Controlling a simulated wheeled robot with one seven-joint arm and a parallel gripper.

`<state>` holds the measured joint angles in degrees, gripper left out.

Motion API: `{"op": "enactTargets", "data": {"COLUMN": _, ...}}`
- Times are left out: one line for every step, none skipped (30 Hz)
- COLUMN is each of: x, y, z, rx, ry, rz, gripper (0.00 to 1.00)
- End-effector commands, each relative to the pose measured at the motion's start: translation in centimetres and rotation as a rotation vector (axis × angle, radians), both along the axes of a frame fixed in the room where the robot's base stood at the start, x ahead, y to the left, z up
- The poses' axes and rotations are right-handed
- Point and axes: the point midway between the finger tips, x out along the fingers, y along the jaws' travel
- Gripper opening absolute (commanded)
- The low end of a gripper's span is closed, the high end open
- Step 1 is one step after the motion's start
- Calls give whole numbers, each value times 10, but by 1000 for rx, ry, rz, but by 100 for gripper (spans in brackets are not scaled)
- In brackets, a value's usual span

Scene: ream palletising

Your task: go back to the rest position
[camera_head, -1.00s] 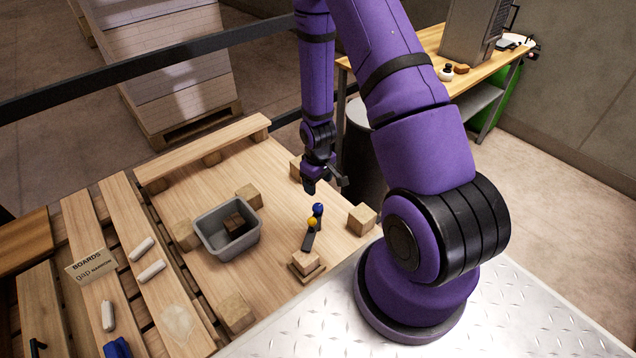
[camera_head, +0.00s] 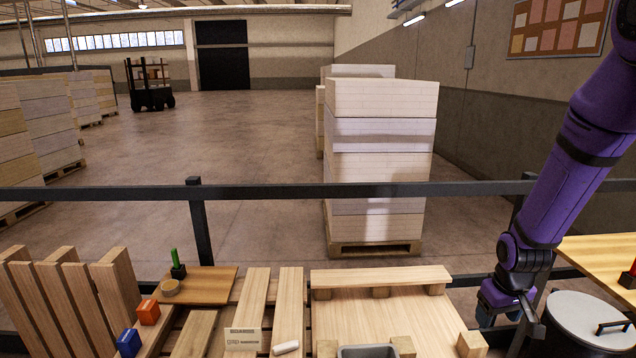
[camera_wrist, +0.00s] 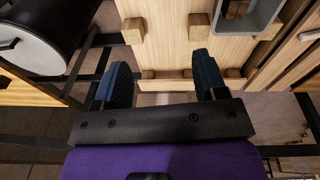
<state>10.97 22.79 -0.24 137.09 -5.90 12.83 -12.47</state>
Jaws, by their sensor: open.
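My gripper (camera_head: 507,312) hangs at the right of the head view, at the end of my purple arm, beside the right edge of the wooden pallet top (camera_head: 420,325). In the wrist view its two dark blue fingers (camera_wrist: 165,85) stand wide apart with nothing between them. The gripper is above and apart from the pallet, whose boards and blocks show beyond the fingers. A grey bin (camera_head: 368,351) is cut off at the bottom of the head view; its corner also shows in the wrist view (camera_wrist: 262,22).
A dark rail (camera_head: 270,192) crosses behind the pallet. A grey drum (camera_head: 590,322) stands right of my gripper, near a wooden bench (camera_head: 605,258). Stacked reams (camera_head: 380,150) stand beyond the rail. Orange (camera_head: 148,312) and blue (camera_head: 128,342) blocks lie at left.

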Motion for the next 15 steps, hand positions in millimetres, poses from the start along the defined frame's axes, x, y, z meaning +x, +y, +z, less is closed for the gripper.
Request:
{"op": "enactTargets", "data": {"x": -1, "y": 4, "z": 19, "rx": -3, "ry": -20, "rz": -3, "gripper": 66}}
{"op": "enactTargets", "data": {"x": -2, "y": 6, "z": 29, "rx": -4, "ry": -27, "rz": -5, "gripper": 66}}
{"op": "enactTargets", "data": {"x": -4, "y": 8, "z": 41, "rx": -6, "ry": -37, "rz": -9, "gripper": 66}}
{"op": "enactTargets", "data": {"x": -5, "y": 10, "z": 51, "rx": -6, "ry": -44, "rz": -12, "gripper": 66}}
{"op": "enactTargets", "data": {"x": -7, "y": 12, "z": 60, "rx": -7, "ry": -52, "rz": -16, "gripper": 66}}
{"op": "enactTargets", "data": {"x": -10, "y": 15, "z": 72, "rx": -7, "ry": -62, "rz": -21, "gripper": 66}}
{"op": "enactTargets", "data": {"x": -12, "y": 17, "z": 81, "rx": -7, "ry": -70, "rz": -25, "gripper": 66}}
{"op": "enactTargets", "data": {"x": -15, "y": 19, "z": 90, "rx": -6, "ry": -77, "rz": -27, "gripper": 66}}
{"op": "enactTargets", "data": {"x": -18, "y": 22, "z": 102, "rx": -7, "ry": -88, "rz": -31, "gripper": 66}}
{"op": "enactTargets", "data": {"x": -21, "y": 24, "z": 110, "rx": -7, "ry": -95, "rz": -33, "gripper": 66}}
{"op": "enactTargets", "data": {"x": -24, "y": 27, "z": 119, "rx": -5, "ry": -103, "rz": -37, "gripper": 66}}
{"op": "enactTargets", "data": {"x": -29, "y": 29, "z": 130, "rx": -5, "ry": -111, "rz": -41, "gripper": 66}}
{"op": "enactTargets", "data": {"x": -33, "y": 32, "z": 138, "rx": -4, "ry": -119, "rz": -44, "gripper": 66}}
{"op": "enactTargets", "data": {"x": -37, "y": 34, "z": 146, "rx": -3, "ry": -126, "rz": -46, "gripper": 66}}
{"op": "enactTargets", "data": {"x": -42, "y": 37, "z": 156, "rx": -2, "ry": -138, "rz": -49, "gripper": 66}}
